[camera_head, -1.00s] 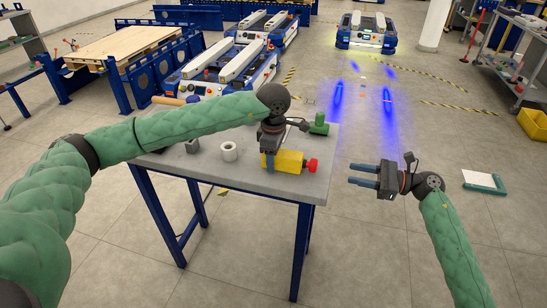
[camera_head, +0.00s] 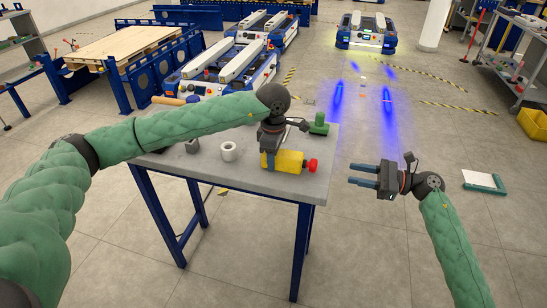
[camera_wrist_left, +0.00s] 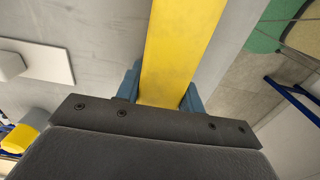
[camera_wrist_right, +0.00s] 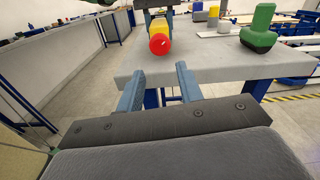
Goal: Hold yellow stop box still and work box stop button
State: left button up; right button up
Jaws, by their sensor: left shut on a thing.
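The yellow stop box (camera_head: 289,161) lies on the grey table near its front right corner. Its red stop button (camera_head: 312,165) faces right, off the box's end. My left gripper (camera_head: 269,160) comes down from above and is shut on the box; in the left wrist view the yellow box (camera_wrist_left: 178,45) sits between its blue fingers. My right gripper (camera_head: 362,175) is open and empty, to the right of the table and apart from the button. In the right wrist view the red button (camera_wrist_right: 160,42) shows ahead, beyond and above the fingertips (camera_wrist_right: 158,82).
Lift carts (camera_head: 225,72) stand behind the table.

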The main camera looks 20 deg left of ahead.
aim_at(319, 174)
jog(key=shift+d, duration=0.15)
jog(key=c, duration=0.5)
jog(key=shift+m, duration=0.7)
jog(key=d, duration=0.5)
grip_shut()
jog(key=shift+a, duration=0.1)
jog(key=a, duration=1.4)
jog(key=shift+w, duration=0.1)
jog(key=shift+a, duration=0.7)
pick_arm(q)
jog(key=shift+d, duration=0.1)
pick_arm(e)
jog(key=shift+a, duration=0.45)
